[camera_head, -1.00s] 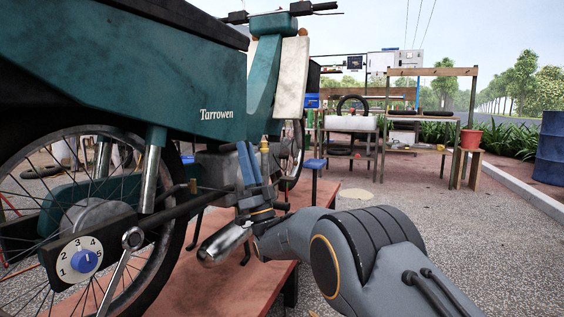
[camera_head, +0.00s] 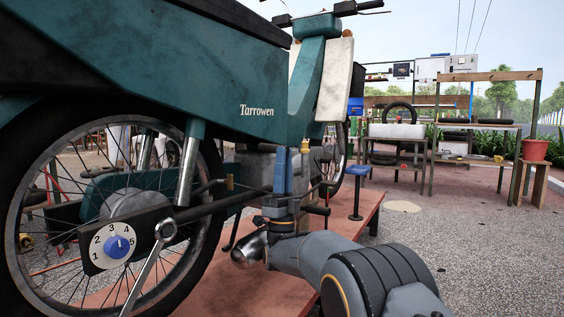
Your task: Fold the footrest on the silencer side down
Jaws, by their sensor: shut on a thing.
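The silencer (camera_head: 250,250), a shiny metal cylinder, lies low beside the green motorcycle (camera_head: 235,85), behind the rear wheel's right edge in the picture. My gripper (camera_head: 284,172) is just above and right of it, its blue fingers pointing up against the lower frame. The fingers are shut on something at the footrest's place. The footrest is mostly hidden by the fingers and wrist, so its exact angle cannot be told.
The motorcycle stands on a red platform (camera_head: 225,295). A numbered dial with a blue knob (camera_head: 117,247) and a metal lever (camera_head: 150,262) are by the rear wheel. Workbenches (camera_head: 398,131) are farther back.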

